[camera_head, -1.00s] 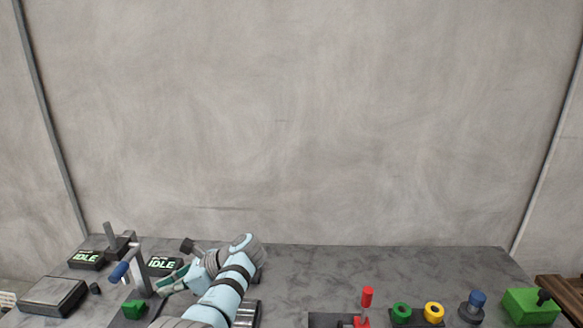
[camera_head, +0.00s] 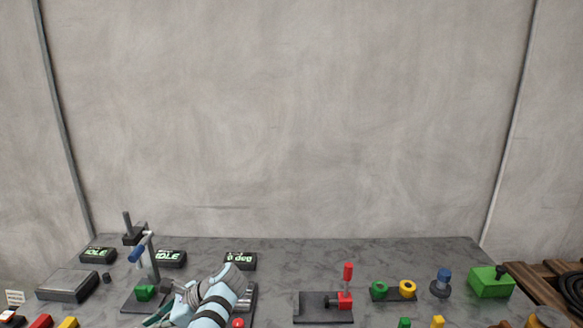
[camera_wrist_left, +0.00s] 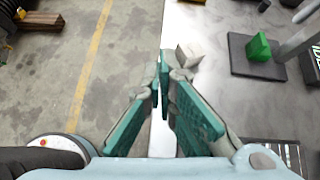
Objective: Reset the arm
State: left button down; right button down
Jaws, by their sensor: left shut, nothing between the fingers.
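My left arm (camera_head: 215,305) is pale blue with dark bands and stands low over the front left part of the table. Its teal left gripper (camera_head: 158,319) is partly cut off by the lower edge of the head view. In the left wrist view the left gripper (camera_wrist_left: 164,70) has its teal fingers together, with nothing held. It hangs above the table's edge, with the concrete floor on one side. A pale block (camera_wrist_left: 189,54) shows close beside the fingertips; whether they touch is unclear. My right gripper is not in view.
A stand with a blue-handled lever (camera_head: 138,254) and a green block (camera_head: 145,292) are at the left. Black displays (camera_head: 98,254) stand behind. A red lever (camera_head: 347,272), green and yellow rings (camera_head: 408,287), a blue knob (camera_head: 444,275) and a green box (camera_head: 491,283) are right. The back middle is clear.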

pick_arm(q)
jog(key=s+f+n+t+h, duration=0.1)
jog(key=s+f+n+h, duration=0.4)
jog(key=s+f+n, duration=0.75)
jog(key=s+d+f+n+t+h, duration=0.1)
jog(key=s+d+n+t+h, duration=0.15)
jog(key=s, duration=0.75)
jog(key=s+d+f+n+t+h, duration=0.15)
jog(key=s+d, duration=0.25)
jog(key=s, duration=0.6)
notch_tip(320, 180, down, 18)
jog(key=s+a+g, duration=0.1)
jog(key=a+g, duration=0.1)
jog(key=s+a+f+g, duration=0.1)
jog(key=s+f, duration=1.2)
jog(key=s, duration=0.1)
jog(key=shift+s+g+h, duration=0.25)
jog(key=shift+g+h, duration=0.05)
jog(key=shift+h, duration=0.1)
